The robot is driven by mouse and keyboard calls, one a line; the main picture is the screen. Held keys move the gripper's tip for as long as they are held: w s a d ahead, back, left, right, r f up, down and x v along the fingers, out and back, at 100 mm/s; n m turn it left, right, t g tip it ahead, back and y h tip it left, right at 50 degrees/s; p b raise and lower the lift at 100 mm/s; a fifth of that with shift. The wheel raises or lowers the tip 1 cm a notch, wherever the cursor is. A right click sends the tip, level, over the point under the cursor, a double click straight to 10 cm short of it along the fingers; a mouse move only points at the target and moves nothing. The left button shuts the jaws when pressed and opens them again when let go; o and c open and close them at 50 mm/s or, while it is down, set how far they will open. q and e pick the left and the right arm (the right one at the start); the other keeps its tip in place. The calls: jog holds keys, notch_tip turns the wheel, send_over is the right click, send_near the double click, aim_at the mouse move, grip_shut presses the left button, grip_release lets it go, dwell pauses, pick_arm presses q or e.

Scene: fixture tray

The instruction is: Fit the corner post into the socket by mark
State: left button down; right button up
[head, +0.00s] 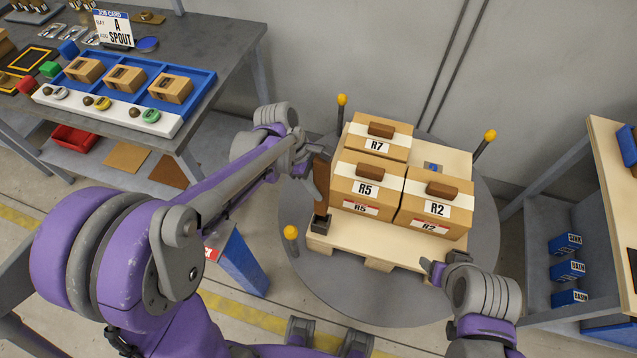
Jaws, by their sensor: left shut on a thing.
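My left gripper (311,168) is shut on a brown upright post (321,188) at the front left corner of the wooden pallet (350,238). The post's lower end meets a dark socket (320,224) on that corner; I cannot tell how deep it sits. The post looks nearly upright. My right gripper (433,272) is by the pallet's front right corner, with no object visible in it; its opening is unclear. No mark on the socket is readable.
Boxes labelled R7 (378,147), R5 (366,188) and R2 (437,209) stand on the pallet, close to the post. The pallet rests on a round grey plate (400,305) with yellow-capped posts (290,233) around it. Workbenches stand left and right.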

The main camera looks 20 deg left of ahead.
aim_at(318, 207)
pick_arm(q)
jog(key=shift+f+b, duration=1.6)
jog(key=shift+f, duration=0.85)
jog(key=shift+f+b, duration=3)
jog(key=shift+f, duration=0.6)
jog(key=shift+c, duration=1.8)
grip_release()
jog(key=shift+r, duration=0.1)
jog(key=p+v, duration=0.1)
jog(key=v, duration=0.9)
jog(key=shift+a+r+p, duration=0.2)
jog(key=shift+r+p, duration=0.1)
jog(key=shift+r, duration=0.05)
